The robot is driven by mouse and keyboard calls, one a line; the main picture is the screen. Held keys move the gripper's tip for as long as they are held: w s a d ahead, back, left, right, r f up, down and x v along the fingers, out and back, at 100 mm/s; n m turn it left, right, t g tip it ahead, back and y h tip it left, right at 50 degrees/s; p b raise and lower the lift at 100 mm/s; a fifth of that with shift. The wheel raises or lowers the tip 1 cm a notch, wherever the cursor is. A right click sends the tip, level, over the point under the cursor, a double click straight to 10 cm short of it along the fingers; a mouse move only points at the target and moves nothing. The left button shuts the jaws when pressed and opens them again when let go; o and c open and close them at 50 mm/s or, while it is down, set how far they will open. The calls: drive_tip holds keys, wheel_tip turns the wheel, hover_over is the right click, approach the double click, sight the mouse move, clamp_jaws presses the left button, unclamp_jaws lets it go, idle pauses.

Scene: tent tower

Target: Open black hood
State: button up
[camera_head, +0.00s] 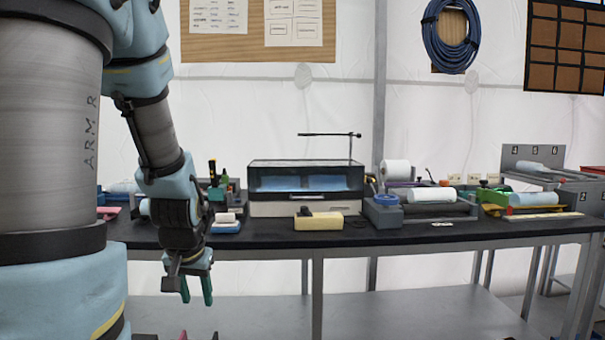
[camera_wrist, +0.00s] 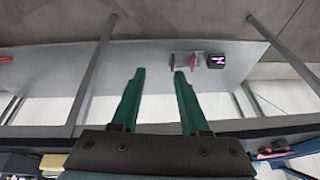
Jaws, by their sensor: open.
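The black hood (camera_head: 305,180) is a dark box with a clear front on the bench at the centre of the head view. Blue material shows behind its front panel, and a small handle shows on the pale base below. The hood looks closed. My gripper (camera_head: 197,290) hangs to the left of the hood, in front of the bench and below its top, with fingers pointing down. It is open and empty, apart from the hood. In the wrist view its two green fingers (camera_wrist: 158,75) are spread over the lower shelf. The hood is not seen in the wrist view.
The black bench top (camera_head: 400,235) holds a yellow block (camera_head: 318,220) in front of the hood. A white roll (camera_head: 395,170) and blue tape (camera_head: 386,200) stand to its right. Tools crowd its left. The lower shelf (camera_head: 420,305) is mostly bare, with small items (camera_wrist: 195,60).

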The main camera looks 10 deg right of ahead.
drive_tip(key=w+d+r+m+t+h+p, duration=0.1)
drive_tip(key=w+r+m+t+p, duration=0.15)
drive_tip(key=w+r, duration=0.35)
drive_tip(key=w+d+r+m+t+p, duration=0.2)
drive_tip(key=w+r+p, duration=0.2)
drive_tip(key=w, duration=0.4)
drive_tip(key=m+h, duration=1.2)
drive_tip(key=m, duration=0.8)
approach(305, 198)
drive_tip(key=shift+a+f, duration=0.1)
drive_tip(key=shift+f, duration=0.2)
drive_tip(key=shift+d+h+p, duration=0.3)
drive_tip(key=shift+d, duration=0.05)
drive_tip(key=shift+t, duration=0.25)
drive_tip(key=p+x, duration=0.3)
drive_tip(key=x, duration=0.7)
drive_tip(key=shift+w+f, duration=0.15)
drive_tip(key=shift+c, duration=0.4)
clamp_jaws()
